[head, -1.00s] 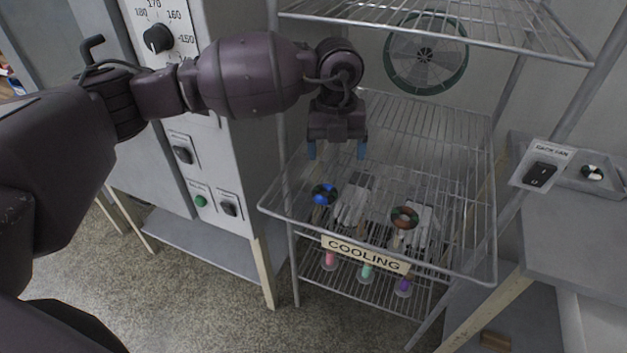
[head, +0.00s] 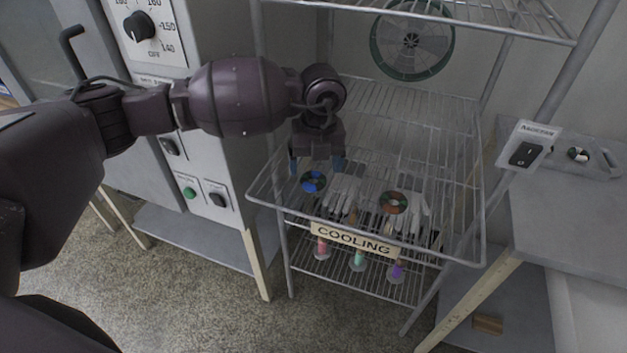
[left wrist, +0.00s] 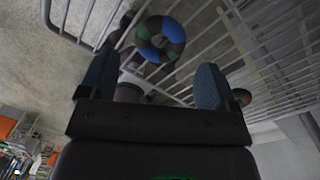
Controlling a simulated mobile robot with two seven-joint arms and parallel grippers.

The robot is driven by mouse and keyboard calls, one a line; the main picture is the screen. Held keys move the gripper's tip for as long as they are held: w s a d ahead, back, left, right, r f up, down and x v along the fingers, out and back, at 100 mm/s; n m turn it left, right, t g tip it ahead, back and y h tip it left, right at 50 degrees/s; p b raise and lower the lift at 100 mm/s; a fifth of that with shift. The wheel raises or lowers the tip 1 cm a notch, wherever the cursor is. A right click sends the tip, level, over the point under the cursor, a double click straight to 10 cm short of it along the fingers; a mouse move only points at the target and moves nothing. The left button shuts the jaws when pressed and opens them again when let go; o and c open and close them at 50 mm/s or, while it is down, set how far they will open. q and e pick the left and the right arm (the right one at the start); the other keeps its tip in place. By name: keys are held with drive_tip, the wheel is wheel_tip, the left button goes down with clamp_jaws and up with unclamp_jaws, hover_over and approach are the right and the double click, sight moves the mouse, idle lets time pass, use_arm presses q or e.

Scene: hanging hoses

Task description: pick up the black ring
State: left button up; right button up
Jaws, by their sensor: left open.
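No plain all-black ring shows clearly. A ring with blue and black sections (head: 313,181) lies on the wire shelf marked COOLING, at its front left. It also shows in the left wrist view (left wrist: 148,49), with blue, dark green and black parts, beyond the fingertips. A second ring, orange-brown and dark (head: 393,203), lies further right on the same shelf. My left gripper (head: 316,165) is open and empty, with blue fingertips just above and behind the blue-black ring. In the left wrist view the open fingers (left wrist: 155,82) stand apart below the ring. My right gripper is out of view.
White gloves (head: 343,194) lie between the rings. The COOLING sign (head: 354,241) is on the shelf's front edge, with several coloured pieces below. An upper wire shelf (head: 440,18) overhangs. A panelled cabinet (head: 211,120) stands left; a grey table (head: 572,200) is right.

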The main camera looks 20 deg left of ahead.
sight(315, 174)
use_arm(q)
wheel_tip(315, 174, down, 4)
drive_tip(key=shift+w+a+r, duration=0.1)
drive_tip(key=shift+w, duration=0.05)
drive_tip(key=c, duration=0.9)
drive_tip(key=shift+r, duration=0.15)
